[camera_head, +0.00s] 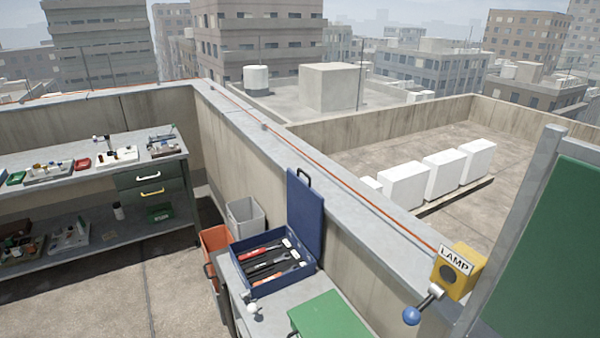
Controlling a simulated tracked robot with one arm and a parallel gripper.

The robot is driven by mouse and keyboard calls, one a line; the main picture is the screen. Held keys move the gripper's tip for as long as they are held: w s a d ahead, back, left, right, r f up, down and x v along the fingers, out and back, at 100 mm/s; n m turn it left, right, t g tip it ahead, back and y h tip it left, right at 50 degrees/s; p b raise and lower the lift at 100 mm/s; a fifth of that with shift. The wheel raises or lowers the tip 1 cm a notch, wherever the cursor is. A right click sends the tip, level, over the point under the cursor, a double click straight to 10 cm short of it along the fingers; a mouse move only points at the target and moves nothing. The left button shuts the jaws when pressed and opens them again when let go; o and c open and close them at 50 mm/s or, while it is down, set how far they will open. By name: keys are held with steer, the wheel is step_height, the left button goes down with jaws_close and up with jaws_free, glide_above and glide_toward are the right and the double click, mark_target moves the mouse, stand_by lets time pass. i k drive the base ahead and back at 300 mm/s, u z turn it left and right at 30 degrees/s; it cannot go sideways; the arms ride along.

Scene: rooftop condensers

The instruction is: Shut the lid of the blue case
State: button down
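Several hand tools (268,262) with red and black parts lie inside the case. My gripper is not in view.
A yellow LAMP box (459,271) with a blue-knobbed lever (412,316) is at right, near a green board (545,250). A green panel (328,318) lies in front of the case. Grey (245,219) and orange (213,241) bins stand behind. A workbench (95,170) is at left.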

mark_target(305, 205)
steer(key=u, duration=0.25)
steer(key=i, duration=1.6)
steer(key=z, duration=0.5)
